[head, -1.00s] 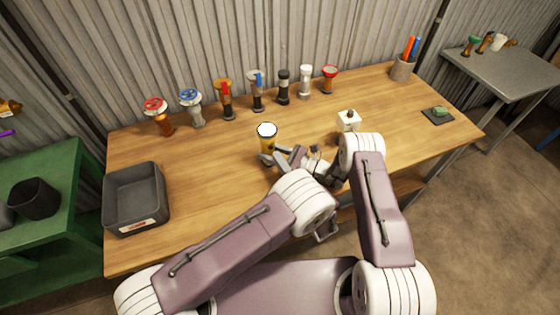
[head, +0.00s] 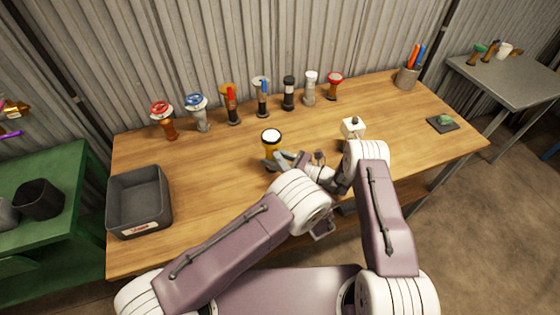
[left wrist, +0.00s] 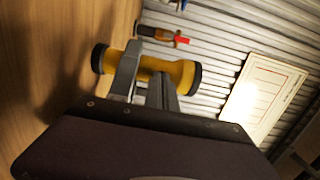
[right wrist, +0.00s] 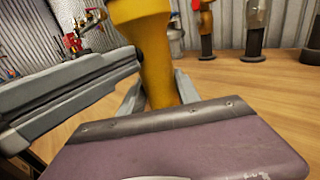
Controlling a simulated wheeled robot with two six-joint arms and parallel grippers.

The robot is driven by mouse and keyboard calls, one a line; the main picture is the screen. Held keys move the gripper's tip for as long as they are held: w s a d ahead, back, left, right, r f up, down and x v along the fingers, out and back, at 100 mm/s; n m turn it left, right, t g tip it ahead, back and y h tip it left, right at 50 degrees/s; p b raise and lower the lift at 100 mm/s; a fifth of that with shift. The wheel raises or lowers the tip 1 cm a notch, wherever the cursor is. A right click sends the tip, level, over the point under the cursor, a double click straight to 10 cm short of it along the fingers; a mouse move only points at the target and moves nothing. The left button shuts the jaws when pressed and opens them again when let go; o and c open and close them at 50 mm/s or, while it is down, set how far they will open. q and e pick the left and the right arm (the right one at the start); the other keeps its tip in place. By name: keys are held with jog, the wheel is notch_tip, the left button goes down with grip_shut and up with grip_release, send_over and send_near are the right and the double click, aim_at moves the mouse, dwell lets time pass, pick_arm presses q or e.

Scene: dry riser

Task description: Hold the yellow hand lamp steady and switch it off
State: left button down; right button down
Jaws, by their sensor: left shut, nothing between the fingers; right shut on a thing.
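The yellow hand lamp (head: 271,145) stands upright near the middle of the wooden bench, its pale lens facing up with a dark rim. It lies sideways across the left wrist view (left wrist: 182,75). My right gripper (right wrist: 158,88) is shut around the lamp's yellow body, which fills the space between its fingers. My left gripper (right wrist: 138,60) is shut and empty; its fingertips are close beside the lamp body in the right wrist view. I cannot tell whether they touch it. The lamp's switch is not clearly visible.
A pen cup (head: 407,77) stands at the back right.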

pick_arm(q)
jog(key=v, duration=0.6)
pick_arm(e)
jog(key=c, duration=0.8)
grip_release()
jog(key=v, duration=1.2)
